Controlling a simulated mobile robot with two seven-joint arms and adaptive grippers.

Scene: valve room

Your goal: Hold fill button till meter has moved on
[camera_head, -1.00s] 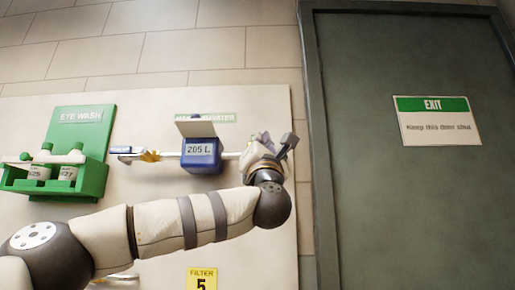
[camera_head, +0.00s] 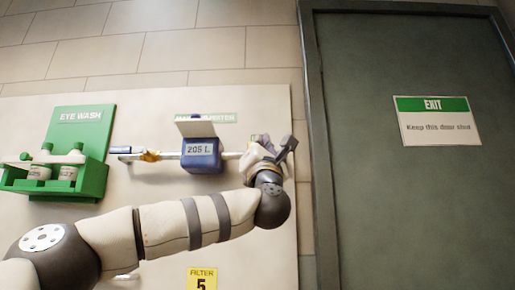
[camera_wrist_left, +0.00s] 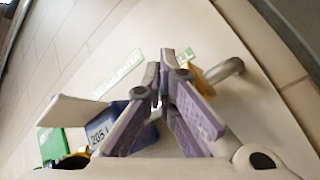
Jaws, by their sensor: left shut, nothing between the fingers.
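The blue water meter (camera_head: 202,160) hangs on a horizontal pipe on the wall panel, with its lid raised. Its display reads 205 L. It also shows at the lower left of the left wrist view (camera_wrist_left: 143,137). My left gripper (camera_head: 287,146) is at the pipe's right end, right of the meter and apart from it. In the left wrist view its fingers (camera_wrist_left: 164,78) are together at the tips with nothing between them. I cannot make out a fill button; the gripper hides part of the panel. My right gripper is not in view.
A green eye wash station (camera_head: 86,150) with bottles is on the left. A yellow fitting (camera_head: 150,156) sits on the pipe left of the meter. A yellow filter 5 label (camera_head: 202,279) is below. A grey exit door (camera_head: 400,200) stands to the right.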

